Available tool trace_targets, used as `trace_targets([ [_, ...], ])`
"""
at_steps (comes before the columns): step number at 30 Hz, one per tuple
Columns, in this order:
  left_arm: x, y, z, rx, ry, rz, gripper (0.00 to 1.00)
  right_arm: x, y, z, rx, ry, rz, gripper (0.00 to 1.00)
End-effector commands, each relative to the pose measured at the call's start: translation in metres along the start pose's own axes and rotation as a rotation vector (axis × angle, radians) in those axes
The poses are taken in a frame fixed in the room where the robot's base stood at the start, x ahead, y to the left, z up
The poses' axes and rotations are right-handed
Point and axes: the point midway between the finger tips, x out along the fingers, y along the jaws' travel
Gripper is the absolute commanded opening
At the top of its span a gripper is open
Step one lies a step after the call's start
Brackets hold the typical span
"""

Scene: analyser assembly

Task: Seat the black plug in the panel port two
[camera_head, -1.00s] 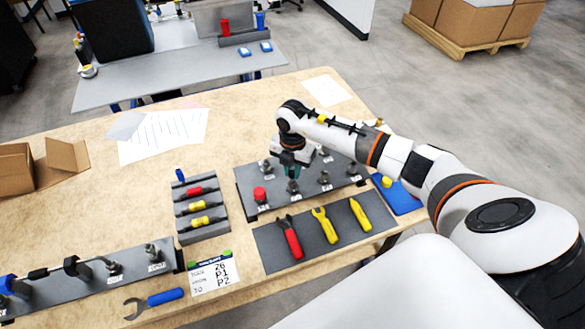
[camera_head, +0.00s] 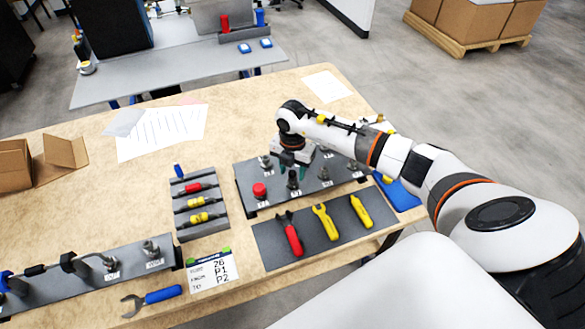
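The grey panel (camera_head: 308,192) lies on the wooden table with several metal ports and small white labels. A black upright piece (camera_head: 293,179), likely the black plug, stands on the panel's front row between a red cap (camera_head: 260,191) and a metal port (camera_head: 324,173). I cannot tell how deep it sits or read its label. My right gripper (camera_head: 291,160) hangs just above and behind it and appears apart from it. The fingers are small and partly hidden by the wrist, so their opening is unclear. My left gripper is out of view.
A dark mat (camera_head: 275,246) with red and yellow tools lies in front of the panel. Another grey panel (camera_head: 90,282) with a cable is at lower left. A blue-handled wrench (camera_head: 163,295) and a card (camera_head: 212,271) lie nearby.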

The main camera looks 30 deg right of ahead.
Motion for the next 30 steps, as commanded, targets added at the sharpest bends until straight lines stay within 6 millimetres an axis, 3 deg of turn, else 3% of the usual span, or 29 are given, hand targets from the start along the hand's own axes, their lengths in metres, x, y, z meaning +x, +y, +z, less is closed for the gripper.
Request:
trace_targets([
  [10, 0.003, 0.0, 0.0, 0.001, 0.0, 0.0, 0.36, -0.012, -0.001, -0.001, -0.001, 0.002, -0.003, 0.44],
  [24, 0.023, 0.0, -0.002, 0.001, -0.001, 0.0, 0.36, -0.102, -0.001, -0.001, 0.0, 0.002, -0.003, 0.44],
  [30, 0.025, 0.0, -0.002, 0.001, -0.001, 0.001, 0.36, -0.118, 0.0, 0.0, -0.001, 0.0, 0.0, 0.44],
])
